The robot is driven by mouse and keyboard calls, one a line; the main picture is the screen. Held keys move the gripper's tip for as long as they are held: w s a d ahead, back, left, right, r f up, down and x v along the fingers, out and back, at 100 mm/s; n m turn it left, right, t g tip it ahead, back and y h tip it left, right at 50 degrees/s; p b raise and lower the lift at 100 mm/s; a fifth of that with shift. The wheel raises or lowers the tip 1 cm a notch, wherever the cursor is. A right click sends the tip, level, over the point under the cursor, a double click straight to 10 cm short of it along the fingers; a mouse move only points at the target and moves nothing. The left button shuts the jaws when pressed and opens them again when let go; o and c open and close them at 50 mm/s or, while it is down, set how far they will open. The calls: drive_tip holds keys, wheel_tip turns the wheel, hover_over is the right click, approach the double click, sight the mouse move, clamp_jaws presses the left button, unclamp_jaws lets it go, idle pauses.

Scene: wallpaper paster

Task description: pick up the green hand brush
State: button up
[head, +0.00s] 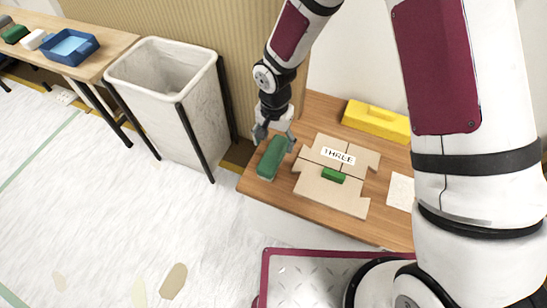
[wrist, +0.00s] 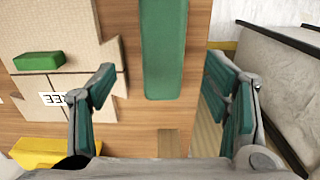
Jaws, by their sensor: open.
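The green hand brush (head: 272,158) lies near the left edge of the small wooden table in the head view. In the wrist view the brush (wrist: 164,50) runs up and down the picture, between the lines of the two fingers. My gripper (head: 273,132) is over the far end of the brush, with its fingers pointing down. In the wrist view my gripper (wrist: 165,85) is open, one finger on each side of the brush, with wood showing between the left finger and the brush. I cannot tell the exact height of the fingertips above the table.
On the wooden table (head: 255,188) are a cardboard piece (head: 330,193) labelled "THREE", a small green block (head: 333,175) and a yellow block (head: 376,121). A white bin (head: 165,75) stands left of it. A bench with a blue tray (head: 69,47) is farther left.

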sight(274, 153)
drive_tip(key=f+b, duration=0.1)
drive_tip(key=f, duration=0.3)
drive_tip(key=f+b, duration=0.1)
drive_tip(key=f, duration=0.2)
drive_tip(key=shift+w+a+f, duration=0.1)
drive_tip(key=shift+w+f, duration=0.1)
drive_tip(key=shift+f, duration=0.15)
drive_tip(key=c, duration=1.3)
